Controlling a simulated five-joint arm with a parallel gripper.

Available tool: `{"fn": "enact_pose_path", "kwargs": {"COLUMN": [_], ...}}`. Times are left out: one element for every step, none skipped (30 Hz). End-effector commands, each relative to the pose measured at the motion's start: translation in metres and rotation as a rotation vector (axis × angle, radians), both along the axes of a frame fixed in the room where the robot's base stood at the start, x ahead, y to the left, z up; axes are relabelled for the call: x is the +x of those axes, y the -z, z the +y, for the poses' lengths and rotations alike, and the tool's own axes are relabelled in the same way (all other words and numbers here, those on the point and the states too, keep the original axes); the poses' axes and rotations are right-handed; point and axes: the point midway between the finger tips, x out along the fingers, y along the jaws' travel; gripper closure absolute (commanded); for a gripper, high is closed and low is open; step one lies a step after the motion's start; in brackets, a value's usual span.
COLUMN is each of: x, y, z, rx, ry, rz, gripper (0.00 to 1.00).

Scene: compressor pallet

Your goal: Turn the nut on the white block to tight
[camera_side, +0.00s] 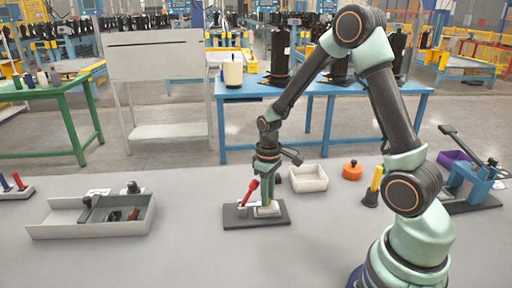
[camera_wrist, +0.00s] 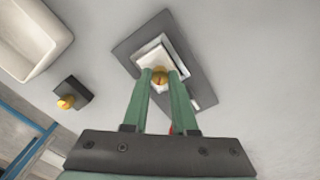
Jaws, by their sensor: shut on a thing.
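The white block (camera_side: 266,212) sits on a dark base plate (camera_side: 240,222) on the grey table. It also shows in the wrist view (camera_wrist: 151,52), with the brass nut (camera_wrist: 160,78) on it. My gripper (camera_wrist: 161,73) points down over the block, with its two green fingertips closed on either side of the nut. In the side view my gripper (camera_side: 267,204) hides the nut. A red handle (camera_side: 249,191) stands tilted on the plate, left of my fingers; only a sliver shows in the wrist view.
A pale open bin (camera_side: 308,179) and an orange lidded pot (camera_side: 352,170) stand to the right. A dark block with a brass knob (camera_wrist: 70,97) lies near the bin. A grey divided tray (camera_side: 75,229) is at left. The table front is clear.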

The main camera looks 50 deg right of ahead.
Motion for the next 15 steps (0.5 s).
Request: {"fn": "enact_pose_path", "kwargs": {"x": [-0.0004,-0.0004,-0.0004,-0.0004,-0.0004,-0.0004,-0.0004,-0.0004,-0.0004,-0.0004,-0.0004,-0.0004,-0.0003,-0.0003,-0.0003], "y": [0.0000,0.0000,0.0000,0.0000,0.0000,0.0000,0.0000,0.0000,0.0000,0.0000,0.0000,0.0000,0.0000,0.0000,0.0000], "z": [-0.0002,-0.0002,-0.0002,-0.0002,-0.0002,-0.0002,-0.0002,-0.0002,-0.0002,-0.0002,-0.0001,-0.0001,-0.0001,-0.0001,-0.0001], "rx": [0.000,0.000,0.000,0.000,0.000,0.000,0.000,0.000,0.000,0.000,0.000,0.000,0.000,0.000,0.000], "ry": [0.002,0.003,0.003,0.002,0.002,0.002,0.002,0.002,0.002,0.002,0.001,0.001,0.001,0.001,0.001], "rz": [0.001,0.001,0.001,0.001,0.001,0.001,0.001,0.001,0.001,0.001,0.001,0.001,0.001,0.001,0.001], "gripper": [1.00,1.00,1.00,1.00,1.00,1.00,1.00,1.00,1.00,0.67,0.55,0.43,0.43,0.43,0.43]}}
